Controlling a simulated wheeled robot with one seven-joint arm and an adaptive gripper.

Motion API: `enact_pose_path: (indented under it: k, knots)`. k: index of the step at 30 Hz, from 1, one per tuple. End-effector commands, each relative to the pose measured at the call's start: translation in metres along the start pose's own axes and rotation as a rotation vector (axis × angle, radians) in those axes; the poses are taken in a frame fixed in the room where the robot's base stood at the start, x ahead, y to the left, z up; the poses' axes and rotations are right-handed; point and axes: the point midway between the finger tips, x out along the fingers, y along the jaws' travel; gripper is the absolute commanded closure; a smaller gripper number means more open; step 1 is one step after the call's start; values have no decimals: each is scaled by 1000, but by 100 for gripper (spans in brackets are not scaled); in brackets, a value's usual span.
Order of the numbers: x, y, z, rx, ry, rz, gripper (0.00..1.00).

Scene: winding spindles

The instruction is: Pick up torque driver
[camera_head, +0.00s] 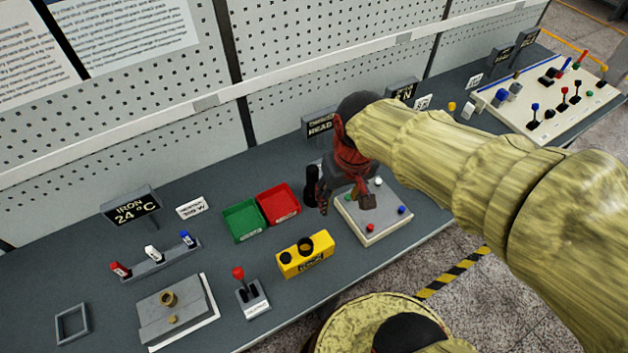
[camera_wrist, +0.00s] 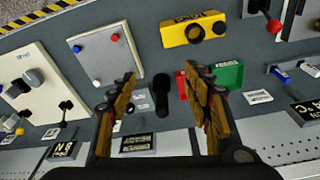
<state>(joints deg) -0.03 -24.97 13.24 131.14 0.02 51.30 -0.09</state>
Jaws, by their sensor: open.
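A dark, roughly cylindrical tool (camera_head: 311,186), which looks like the torque driver, stands on the grey bench beside the red bin. In the wrist view the dark tool (camera_wrist: 160,95) shows between my two fingers, farther down than the fingertips. My gripper (camera_head: 345,204) is open and empty above the bench, just right of the tool in the head view. Its spread fingers also frame the wrist view (camera_wrist: 159,74). My gripper hides part of the area behind it in the head view.
A pale panel with coloured knobs (camera_head: 372,226) lies under and right of my gripper. A red bin (camera_head: 279,204), a green bin (camera_head: 244,220) and a yellow box (camera_head: 306,255) are left of it. A sign (camera_head: 319,124) and a perforated wall stand behind.

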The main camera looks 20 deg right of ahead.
Motion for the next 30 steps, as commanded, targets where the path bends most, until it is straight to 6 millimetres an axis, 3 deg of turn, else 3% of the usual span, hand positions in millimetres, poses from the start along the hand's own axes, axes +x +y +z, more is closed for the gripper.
enact_pose_path:
  k: [8, 15, 18, 23, 30]
  knots:
    - [66, 0, -57, -8, -165, -2, 50]
    - [135, 0, -107, -20, -234, -4, 50]
    - [147, 0, -127, -24, -219, -5, 50]
    - [142, 0, -153, -31, -170, -5, 50]
    - [163, 0, -153, -37, -164, -5, 50]
